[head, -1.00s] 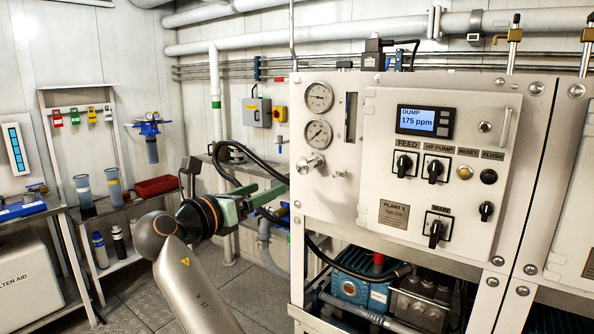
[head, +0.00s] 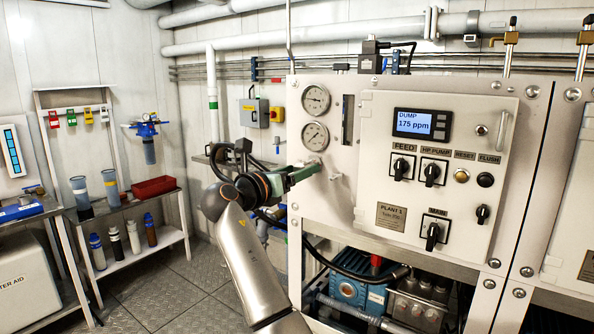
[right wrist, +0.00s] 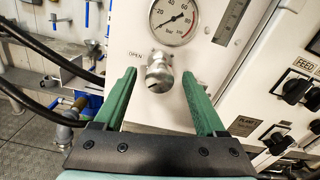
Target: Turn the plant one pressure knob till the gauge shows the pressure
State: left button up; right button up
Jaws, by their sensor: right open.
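The plant one pressure knob (right wrist: 160,74), a metal valve knob on the white panel, shows in the right wrist view just below the gauge, beside an OPEN label. My right gripper (right wrist: 159,72) is open, with a green finger on each side of the knob and gaps showing. In the head view the right gripper (head: 303,172) is at the panel's left part and covers most of the knob. The lower round gauge (head: 315,136) also shows in the right wrist view (right wrist: 174,18), marked in bar, its top cut off. I cannot read its needle exactly. My left gripper is not in view.
The plant one control panel (head: 385,215) with switches and a DUMP 175 ppm display (head: 414,123) is right of the gauges. An upper gauge (head: 315,99) sits above. Black hoses (right wrist: 45,50) run at the left. A shelf with a red bin (head: 154,187) stands further left.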

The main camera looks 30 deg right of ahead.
grip_shut()
dwell(0.7)
